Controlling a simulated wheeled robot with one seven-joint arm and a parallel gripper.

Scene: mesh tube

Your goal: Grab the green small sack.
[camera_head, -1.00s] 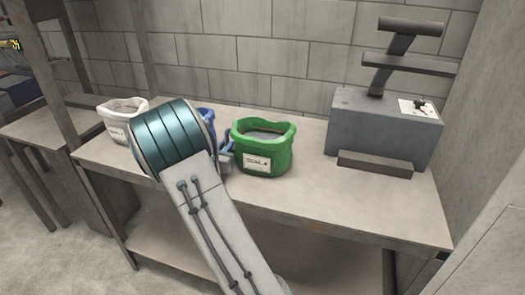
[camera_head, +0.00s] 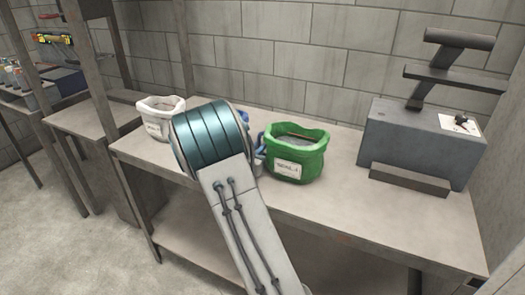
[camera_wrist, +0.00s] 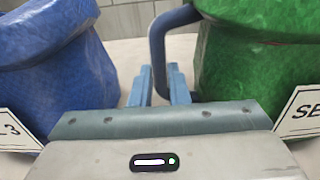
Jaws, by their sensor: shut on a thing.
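The green small sack (camera_head: 312,165) stands upright on the table in the head view, with a white label on its front. In the wrist view the green sack (camera_wrist: 255,65) fills the right side, with a blue-grey handle (camera_wrist: 157,42) on its left. My gripper (camera_wrist: 161,88) is shut on this handle, which passes down between the fingers. In the head view my arm's teal wrist covers most of the gripper. I cannot tell whether the sack's base is clear of the tabletop.
A blue sack (camera_wrist: 62,75) stands close on the gripper's left, mostly hidden by my arm in the head view. A white sack (camera_head: 158,128) stands further left. A grey scale-like machine (camera_head: 420,140) stands right of the green sack. The table front (camera_head: 350,212) is bare.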

